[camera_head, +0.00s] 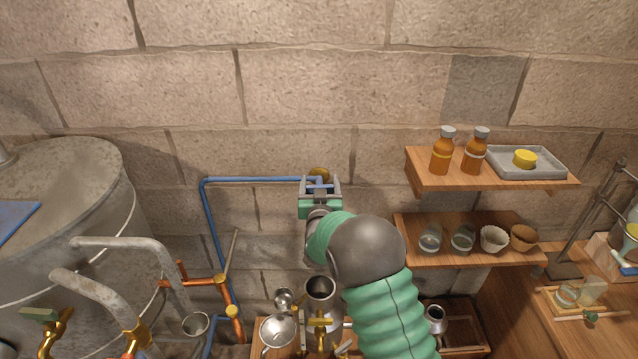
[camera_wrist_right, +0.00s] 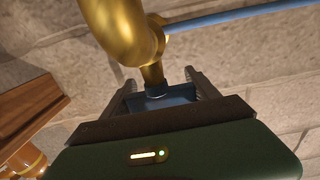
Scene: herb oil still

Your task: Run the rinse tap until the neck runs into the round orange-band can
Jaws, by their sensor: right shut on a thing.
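The rinse tap (camera_head: 319,173) is brass and sits on the block wall at the end of a blue pipe. It also shows large in the right wrist view (camera_wrist_right: 122,32), with its blue handle (camera_wrist_right: 160,97) below. My right gripper (camera_head: 320,186) is shut on the blue handle, which lies between its two fingers. A steel vessel with an open round neck (camera_head: 320,289) stands below, partly behind my right arm. No running water is visible. I cannot make out an orange band on any can. My left gripper is not in view.
A large metal tank (camera_head: 60,210) fills the left. Copper pipes (camera_head: 225,290) stand beside it. A funnel (camera_head: 278,332) lies low in the middle. An upper shelf (camera_head: 490,180) holds amber bottles; a lower shelf (camera_head: 470,256) holds jars and cups. A small steel jug (camera_head: 436,317) stands below.

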